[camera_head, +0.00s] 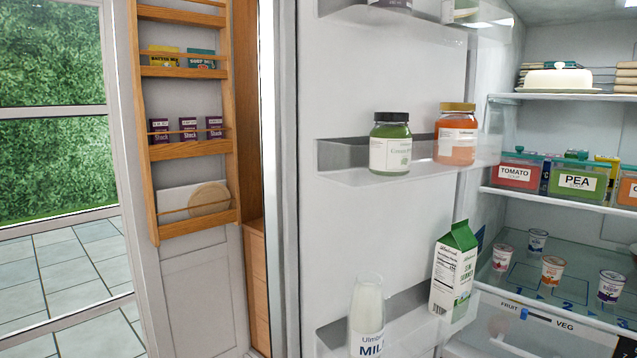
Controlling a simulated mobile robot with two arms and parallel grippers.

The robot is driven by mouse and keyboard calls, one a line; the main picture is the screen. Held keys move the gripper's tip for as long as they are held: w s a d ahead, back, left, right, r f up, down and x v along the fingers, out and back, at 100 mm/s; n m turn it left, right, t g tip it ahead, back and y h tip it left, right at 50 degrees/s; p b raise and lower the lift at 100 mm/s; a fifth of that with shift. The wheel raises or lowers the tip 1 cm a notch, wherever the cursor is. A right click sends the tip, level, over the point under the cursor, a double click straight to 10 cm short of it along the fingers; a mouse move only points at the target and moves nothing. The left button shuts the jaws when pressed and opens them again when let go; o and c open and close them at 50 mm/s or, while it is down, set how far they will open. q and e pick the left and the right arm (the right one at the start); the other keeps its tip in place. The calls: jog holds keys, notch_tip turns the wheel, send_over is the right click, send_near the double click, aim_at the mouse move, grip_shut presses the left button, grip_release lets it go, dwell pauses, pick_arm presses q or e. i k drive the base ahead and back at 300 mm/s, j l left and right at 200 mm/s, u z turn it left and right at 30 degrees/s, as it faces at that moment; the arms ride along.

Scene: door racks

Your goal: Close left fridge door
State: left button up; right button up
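The left fridge door (385,231) stands open in the middle of the head view, with its inner face and shelves towards me. Its middle shelf (345,176) bears a green jar (390,145) and an orange jar (456,135). Its lower shelf (405,305) bears a milk bottle (367,315) and a green and white carton (454,270). The open fridge interior (560,130) shows to the right of the door. The door's top and bottom edges are outside the view. Neither of my grippers shows.
A cupboard door with a wooden rack (190,152) stands open at the left, holding packets and boxes. A glazed door (60,160) is at far left. Fridge shelves hold a butter dish (558,80), labelled tubs (578,183) and several small pots (553,270).

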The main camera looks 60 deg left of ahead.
aim_at(325, 66)
jog(key=j+z, duration=0.1)
jog(key=j, duration=0.75)
jog(key=j+z, duration=0.1)
jog(key=j, duration=0.75)
jog(key=k+j+z, duration=0.15)
jog(key=j, duration=0.7)
jog(key=k+j, duration=0.1)
jog(key=j, duration=0.2)
jog(key=k+j, duration=0.1)
jog(key=j, duration=0.25)
